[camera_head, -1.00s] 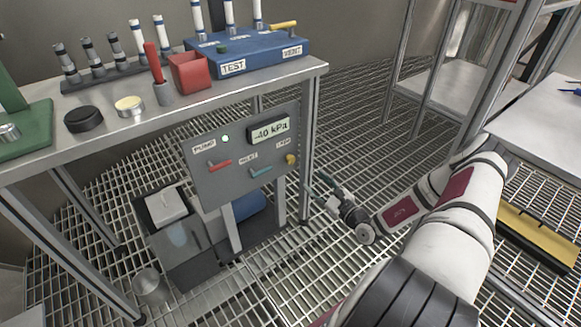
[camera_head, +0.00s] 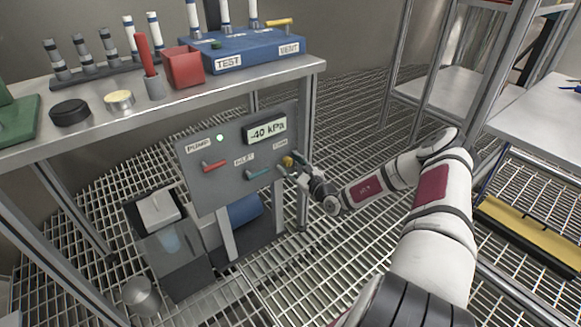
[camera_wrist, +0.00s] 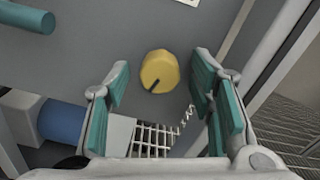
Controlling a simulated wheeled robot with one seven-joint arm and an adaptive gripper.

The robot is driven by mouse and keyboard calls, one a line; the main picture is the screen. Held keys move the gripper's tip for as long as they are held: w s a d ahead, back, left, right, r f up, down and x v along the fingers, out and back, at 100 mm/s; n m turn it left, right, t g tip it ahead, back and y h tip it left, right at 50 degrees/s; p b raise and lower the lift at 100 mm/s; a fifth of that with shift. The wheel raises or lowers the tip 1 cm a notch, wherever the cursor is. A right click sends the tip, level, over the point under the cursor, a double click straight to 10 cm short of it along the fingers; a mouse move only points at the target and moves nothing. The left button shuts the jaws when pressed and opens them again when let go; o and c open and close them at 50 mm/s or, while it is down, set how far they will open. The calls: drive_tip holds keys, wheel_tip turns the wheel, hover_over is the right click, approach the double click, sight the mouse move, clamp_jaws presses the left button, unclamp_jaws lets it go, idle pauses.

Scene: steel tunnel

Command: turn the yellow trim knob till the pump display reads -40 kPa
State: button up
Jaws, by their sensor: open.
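The yellow trim knob (camera_wrist: 159,71) is on the grey pump panel (camera_head: 215,183), with a dark pointer mark toward its lower left in the wrist view. It also shows in the head view (camera_head: 288,161), at the panel's right side. The pump display (camera_head: 267,130) reads -40 kPa, and a green light (camera_head: 220,138) is lit beside it. My gripper (camera_wrist: 160,100) is open and empty in the wrist view. Its teal-padded fingers stand left and right of the knob, apart from it. In the head view my gripper (camera_head: 299,168) is just right of the knob.
A red pump lever (camera_head: 214,166) and a teal inlet lever (camera_head: 258,174) are on the same panel; the teal one (camera_wrist: 27,17) shows at upper left in the wrist view. A table leg (camera_head: 306,120) stands close behind my gripper. Open grating lies to the right.

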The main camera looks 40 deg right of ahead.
drive_tip(key=c, duration=1.2)
drive_tip(key=shift+o, duration=0.2)
drive_tip(key=shift+r+p, duration=0.1)
drive_tip(key=shift+p, duration=0.4)
drive_tip(key=shift+m+p, duration=0.45)
drive_tip(key=shift+m, duration=0.15)
drive_tip(key=o, duration=1.2)
drive_tip(key=shift+c, duration=0.2)
drive_tip(key=shift+s, duration=0.1)
